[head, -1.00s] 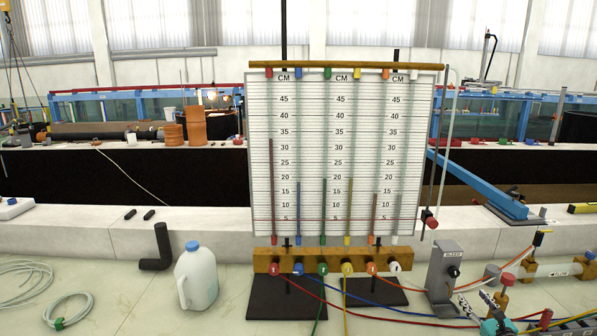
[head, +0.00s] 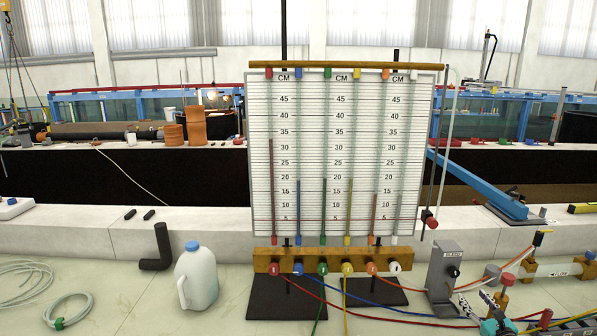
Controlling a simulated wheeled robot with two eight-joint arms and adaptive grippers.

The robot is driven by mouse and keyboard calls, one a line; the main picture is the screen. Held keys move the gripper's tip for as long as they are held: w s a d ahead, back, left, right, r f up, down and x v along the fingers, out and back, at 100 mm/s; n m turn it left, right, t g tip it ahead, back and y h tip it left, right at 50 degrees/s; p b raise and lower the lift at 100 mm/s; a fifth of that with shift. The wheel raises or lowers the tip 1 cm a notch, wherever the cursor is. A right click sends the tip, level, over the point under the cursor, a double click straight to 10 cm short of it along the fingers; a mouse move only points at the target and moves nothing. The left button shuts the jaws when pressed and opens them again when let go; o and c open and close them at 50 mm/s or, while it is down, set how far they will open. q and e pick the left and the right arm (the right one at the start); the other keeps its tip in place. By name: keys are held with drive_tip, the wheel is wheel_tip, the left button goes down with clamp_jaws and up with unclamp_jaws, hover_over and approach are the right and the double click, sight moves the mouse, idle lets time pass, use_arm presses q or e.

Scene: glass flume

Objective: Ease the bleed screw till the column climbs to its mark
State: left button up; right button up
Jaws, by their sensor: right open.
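A grey bleed block (head: 441,277) with a lettered top stands on the bench right of the manometer board. The white board (head: 342,120) carries coloured columns against a CM scale; the red column (head: 271,190) is tallest, just above 30. A thin red line crosses the board low down, near 5, level with a red slider (head: 430,219) at the right edge. My right gripper (head: 476,302) is open and empty at the lower right, below and right of the knob, apart from it. My left gripper is not in view.
A wooden manifold (head: 330,256) with coloured ports sits under the board. Red, blue and orange hoses run right, close by my right gripper. A milky jug (head: 196,278) and coiled tubing (head: 66,312) lie left. A blue bar (head: 475,183) slants behind the block.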

sight(456, 274)
idle(0.8)
drive_tip(key=w+n+b, duration=0.1)
drive_tip(key=w+n, duration=0.3)
drive_tip(key=n, duration=0.5)
drive_tip(key=w+n+b, duration=0.1)
drive_tip(key=w+n, duration=0.3)
drive_tip(key=n, duration=0.5)
drive_tip(key=w+n+b, duration=0.2)
drive_tip(key=w+n, duration=0.1)
drive_tip(key=n, duration=0.6)
drive_tip(key=shift+w+f, duration=0.2)
drive_tip(key=shift+w, duration=0.2)
drive_tip(key=shift+w+r, duration=0.15)
drive_tip(key=shift+w, duration=0.6)
drive_tip(key=c, duration=1.2)
